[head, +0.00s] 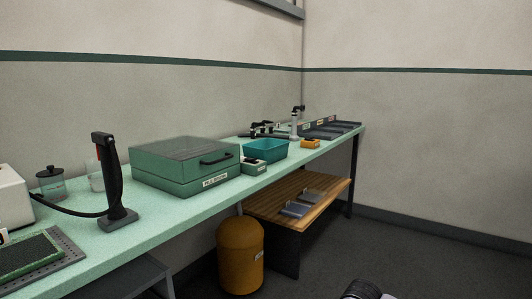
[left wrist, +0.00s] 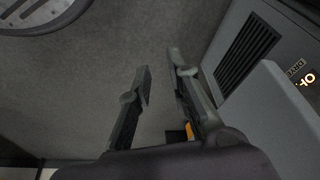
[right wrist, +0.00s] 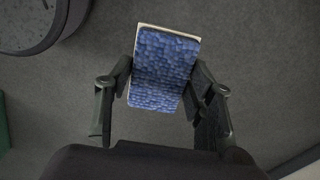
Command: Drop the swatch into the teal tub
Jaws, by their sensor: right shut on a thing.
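The swatch (right wrist: 164,68) is a blue tufted rectangle with a pale edge. My right gripper (right wrist: 162,88) is shut on it, with a finger at each side, over the grey floor in the right wrist view. The teal tub (head: 264,149) stands on the long bench in the head view, to the right of a green lidded box. The tub's inside is mostly hidden from here. My left gripper (left wrist: 160,82) is empty, its two fingers apart over the floor. Neither gripper is clearly visible in the head view; only a dark arm part shows at the bottom edge.
The pale green bench (head: 180,217) runs along the wall. An orange cylinder (head: 240,255) and a wooden shelf (head: 275,204) are below. Floor at right is clear.

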